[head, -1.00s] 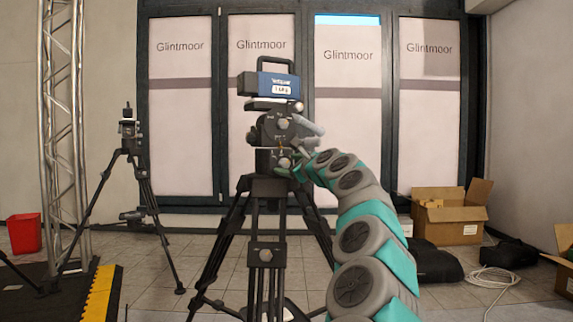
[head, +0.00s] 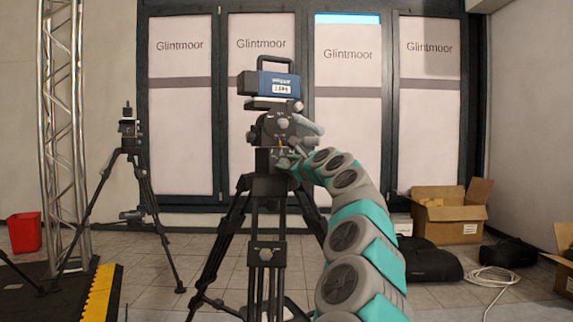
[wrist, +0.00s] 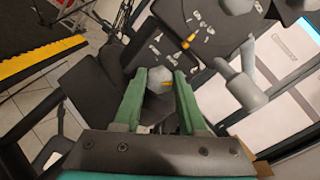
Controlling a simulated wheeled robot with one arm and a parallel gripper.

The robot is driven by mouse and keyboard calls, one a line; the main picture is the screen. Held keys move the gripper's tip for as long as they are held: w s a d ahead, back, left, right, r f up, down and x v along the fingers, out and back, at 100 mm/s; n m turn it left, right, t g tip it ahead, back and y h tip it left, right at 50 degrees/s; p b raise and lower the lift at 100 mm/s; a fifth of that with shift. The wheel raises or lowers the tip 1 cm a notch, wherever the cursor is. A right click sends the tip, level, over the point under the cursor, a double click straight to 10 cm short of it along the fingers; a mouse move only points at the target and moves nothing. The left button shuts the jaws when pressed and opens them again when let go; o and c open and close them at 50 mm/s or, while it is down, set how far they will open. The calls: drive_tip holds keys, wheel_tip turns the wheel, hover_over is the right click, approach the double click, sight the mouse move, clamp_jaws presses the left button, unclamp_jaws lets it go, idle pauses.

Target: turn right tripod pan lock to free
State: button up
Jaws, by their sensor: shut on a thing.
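The right tripod (head: 265,186) stands in the middle of the head view, carrying a dark pan head (head: 270,130) with a blue-sided camera (head: 275,84) on top. My gripper (head: 290,158) is at the lower part of this head, just below the upper knob. I cannot read the markings.
A grey handle (wrist: 246,85) juts out right of my fingers in the wrist view. A second tripod (head: 135,160) stands at the left, near a truss (head: 62,130) and a yellow-edged platform (head: 103,292). Cardboard boxes (head: 450,222), black bags and a cable lie on the right.

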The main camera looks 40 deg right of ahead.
clamp_jaws()
drive_tip(key=shift+n, duration=0.4)
drive_tip(key=n, duration=0.2)
drive_tip(key=shift+n+p, duration=0.3)
drive_tip(key=n, duration=0.2)
drive_tip(key=n+b, duration=0.1)
drive_tip(key=n, duration=0.1)
drive_tip(key=shift+f+n, duration=0.2)
drive_tip(key=shift+n, duration=0.1)
drive_tip(key=n+b, duration=0.1)
drive_tip(key=n, duration=0.3)
drive_tip(key=shift+f+n, duration=0.1)
drive_tip(key=shift+n, duration=0.2)
drive_tip(key=n+b, duration=0.1)
drive_tip(key=n, duration=0.4)
drive_tip(key=shift+b, duration=0.35)
drive_tip(key=shift+n, duration=0.3)
